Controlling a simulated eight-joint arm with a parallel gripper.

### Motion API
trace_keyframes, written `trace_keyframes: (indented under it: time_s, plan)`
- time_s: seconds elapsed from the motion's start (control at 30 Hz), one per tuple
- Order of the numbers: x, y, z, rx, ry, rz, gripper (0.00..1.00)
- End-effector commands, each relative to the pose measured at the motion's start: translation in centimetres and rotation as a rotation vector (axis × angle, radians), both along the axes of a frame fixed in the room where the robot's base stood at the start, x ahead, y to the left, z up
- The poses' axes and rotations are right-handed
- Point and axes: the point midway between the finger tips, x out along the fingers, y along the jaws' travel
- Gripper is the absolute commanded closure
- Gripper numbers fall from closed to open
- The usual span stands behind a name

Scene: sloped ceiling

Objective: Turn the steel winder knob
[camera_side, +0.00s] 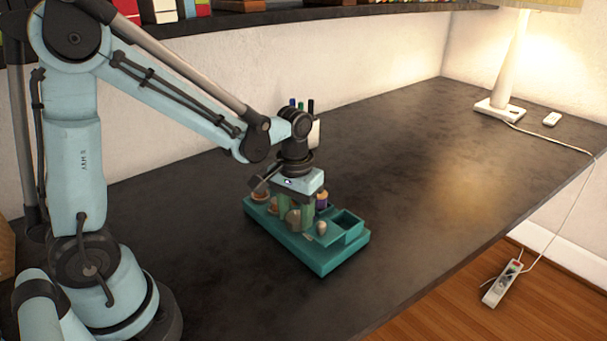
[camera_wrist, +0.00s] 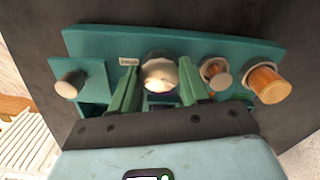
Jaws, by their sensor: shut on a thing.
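A teal sewing box (camera_side: 320,262) sits on the dark desk; its panel (camera_wrist: 225,47) fills the upper wrist view. The steel winder knob (camera_wrist: 160,76), round and shiny with warm reflections, stands on this panel beside a small pale label (camera_wrist: 129,61) too blurred to read. My gripper (camera_wrist: 158,66) points down at the box, with one green finger on each side of the knob, shut on it. In the side view, my gripper (camera_side: 295,214) is over the middle of the box, and its fingers partly hide the knob. The knob's turn angle cannot be told.
An orange thread spool (camera_wrist: 267,83) and a pale-topped spool (camera_wrist: 216,75) stand to the right. An open compartment (camera_side: 347,222) is at the box's right end. The desk (camera_side: 420,170) right of the box is clear up to the lamp (camera_side: 513,65).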

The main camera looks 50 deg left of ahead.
Motion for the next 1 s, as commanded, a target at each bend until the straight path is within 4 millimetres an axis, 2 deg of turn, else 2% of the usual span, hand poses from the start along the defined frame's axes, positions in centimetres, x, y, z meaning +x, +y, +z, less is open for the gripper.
trace_keyframes:
  time_s: [1.0]
  plan:
    - [0.04, 0.01, -0.02, 0.0, -0.001, 0.948, 0.85]
